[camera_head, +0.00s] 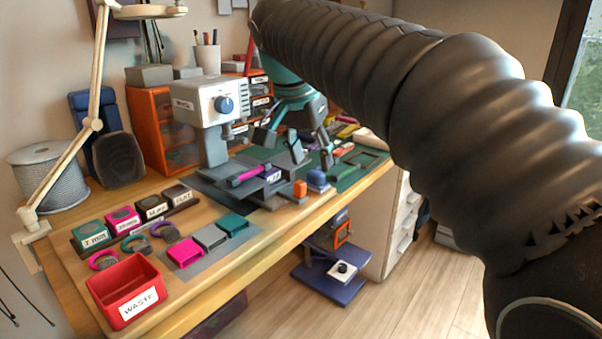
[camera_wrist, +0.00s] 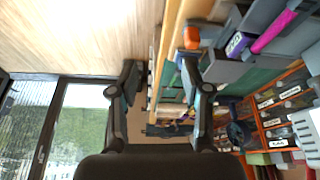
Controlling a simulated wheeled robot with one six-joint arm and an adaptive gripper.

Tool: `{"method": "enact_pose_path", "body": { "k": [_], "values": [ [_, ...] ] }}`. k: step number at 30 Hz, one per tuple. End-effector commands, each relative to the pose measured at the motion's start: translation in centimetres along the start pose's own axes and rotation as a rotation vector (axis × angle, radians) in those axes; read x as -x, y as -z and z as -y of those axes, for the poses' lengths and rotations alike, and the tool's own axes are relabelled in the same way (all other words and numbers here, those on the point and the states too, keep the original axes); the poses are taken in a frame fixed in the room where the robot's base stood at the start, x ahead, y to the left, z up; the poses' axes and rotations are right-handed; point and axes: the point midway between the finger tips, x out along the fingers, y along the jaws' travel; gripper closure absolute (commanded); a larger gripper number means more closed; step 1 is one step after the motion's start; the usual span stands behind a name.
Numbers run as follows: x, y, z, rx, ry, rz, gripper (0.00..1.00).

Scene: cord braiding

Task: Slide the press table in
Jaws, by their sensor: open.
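The press (camera_head: 205,103) is a pale grey machine with a blue knob, standing at the back of the wooden bench. Its grey press table (camera_head: 262,196) stands out in front of the press head, with a magenta bar (camera_head: 250,173) lying on it. In the wrist view the press table (camera_wrist: 222,68) shows at the upper right, with the magenta bar (camera_wrist: 275,32). My gripper (camera_head: 293,150) is above and at the right end of the press table. In the wrist view my gripper (camera_wrist: 160,68) is open with nothing between its fingers. Whether a finger touches the table cannot be told.
An orange block (camera_head: 300,189) and a blue block (camera_head: 317,179) stand right of the press table. A red waste bin (camera_head: 125,291) and small coloured trays (camera_head: 210,238) are at the front left. Orange drawers (camera_head: 163,130) stand behind. The floor in front is mostly free.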

Motion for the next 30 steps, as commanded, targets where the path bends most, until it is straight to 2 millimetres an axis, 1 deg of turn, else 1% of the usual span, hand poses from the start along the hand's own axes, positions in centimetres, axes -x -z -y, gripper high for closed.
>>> {"method": "enact_pose_path", "body": {
  "k": [1, 3, 6, 10, 14, 17, 20, 30],
  "values": [
    [0.9, 0.4, 1.5, -0.021, -0.01, -0.004, 0.52],
    [1.7, 0.7, 3.0, -0.054, -0.023, -0.008, 0.52],
    [2.5, 0.9, 4.5, -0.094, -0.036, -0.017, 0.52],
    [3.0, 0.9, 5.7, -0.126, -0.047, -0.022, 0.52],
    [2.7, 0.9, 5.9, -0.138, -0.051, -0.024, 0.52],
    [1.6, 0.9, 5.8, -0.138, -0.053, -0.023, 0.52],
    [0.1, 0.9, 5.7, -0.139, -0.054, -0.023, 0.52],
    [-6.2, 1.1, 5.4, -0.138, -0.053, -0.023, 0.52]
  ]
}}
